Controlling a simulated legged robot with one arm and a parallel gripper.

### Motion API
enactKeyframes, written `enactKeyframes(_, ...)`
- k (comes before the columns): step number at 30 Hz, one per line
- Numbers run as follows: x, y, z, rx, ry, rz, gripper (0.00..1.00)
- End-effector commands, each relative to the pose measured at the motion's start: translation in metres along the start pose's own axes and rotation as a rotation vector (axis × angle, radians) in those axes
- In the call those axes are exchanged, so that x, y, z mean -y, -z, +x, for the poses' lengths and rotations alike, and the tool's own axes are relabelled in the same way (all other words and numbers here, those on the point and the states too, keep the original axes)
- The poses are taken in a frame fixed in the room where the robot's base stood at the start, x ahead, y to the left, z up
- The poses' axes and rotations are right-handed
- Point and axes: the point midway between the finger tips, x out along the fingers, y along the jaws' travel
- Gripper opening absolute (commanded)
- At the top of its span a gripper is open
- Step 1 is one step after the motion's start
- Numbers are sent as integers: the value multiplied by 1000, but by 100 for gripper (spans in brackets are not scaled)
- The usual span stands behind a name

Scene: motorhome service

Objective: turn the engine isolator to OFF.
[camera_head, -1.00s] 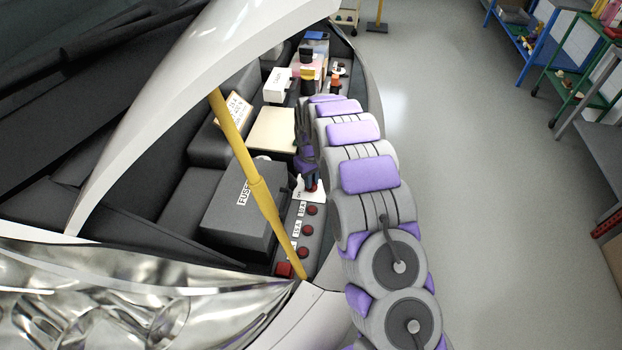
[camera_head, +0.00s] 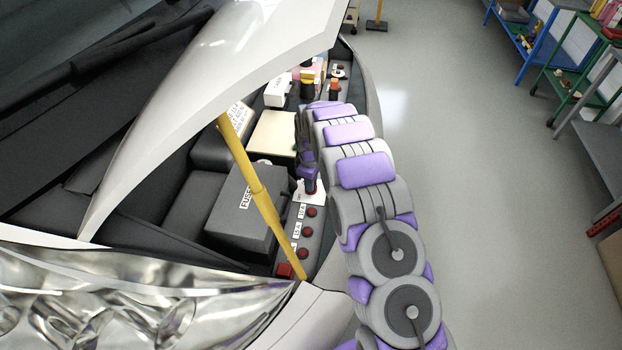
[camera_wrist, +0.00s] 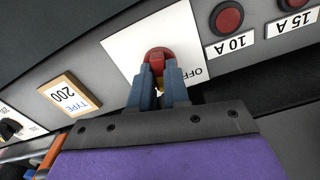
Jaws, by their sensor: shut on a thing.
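The engine isolator is a red knob (camera_wrist: 158,55) on a white plate (camera_wrist: 125,50) in the wrist view. The word OFF is printed upside down on the plate, to the right of the knob. My gripper (camera_wrist: 160,74) is shut on the knob, with one blue-grey finger on each side. The fingers hide the lower part of the knob, and I cannot tell its exact setting. In the head view my gripper (camera_head: 310,184) reaches down to the white plate (camera_head: 316,197), and the knob is mostly hidden.
Red 10 A (camera_wrist: 226,18) and 15 A (camera_wrist: 292,4) buttons sit right of the plate. A TYPE 200 label (camera_wrist: 69,95) lies left. A yellow strut (camera_head: 255,185) and the raised bonnet (camera_head: 215,60) stand left of my arm.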

Motion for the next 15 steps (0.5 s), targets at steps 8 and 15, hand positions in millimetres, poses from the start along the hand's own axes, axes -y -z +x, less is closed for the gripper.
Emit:
enactKeyframes(8,-1,1,-4,-2,-3,-261,0)
enactKeyframes(15,0,1,-3,-2,-4,-489,0)
